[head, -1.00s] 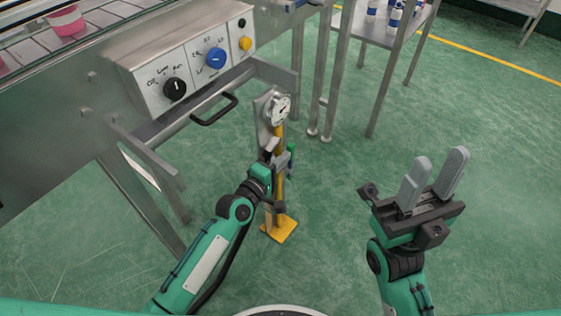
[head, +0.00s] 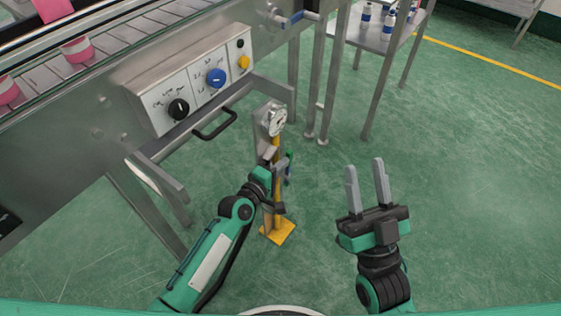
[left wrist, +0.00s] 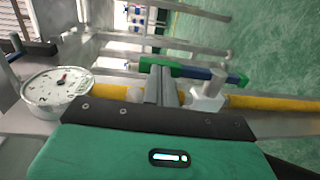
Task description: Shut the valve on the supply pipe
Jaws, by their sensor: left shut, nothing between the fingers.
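The yellow supply pipe (head: 276,212) stands upright on a yellow foot, with a round gauge (head: 277,122) on top. The pipe (left wrist: 275,103) runs sideways in the left wrist view, with the gauge (left wrist: 58,88) at left. The valve's green handle (left wrist: 180,71) with a blue end lies roughly along the pipe, beside the silver valve body (left wrist: 208,95). My left gripper (head: 278,167) is at the pipe by the valve, shut and empty. Its fingertips (left wrist: 160,72) overlap the green handle in the wrist view; I cannot tell whether they touch. My right gripper (head: 366,168) is open, empty and away from the pipe.
A steel conveyor frame with a control panel (head: 195,88) and a black pull handle (head: 214,124) stands left of the pipe. Pink cups (head: 77,49) are on the belt. A steel table (head: 385,42) with bottles stands behind. The green floor at right is clear.

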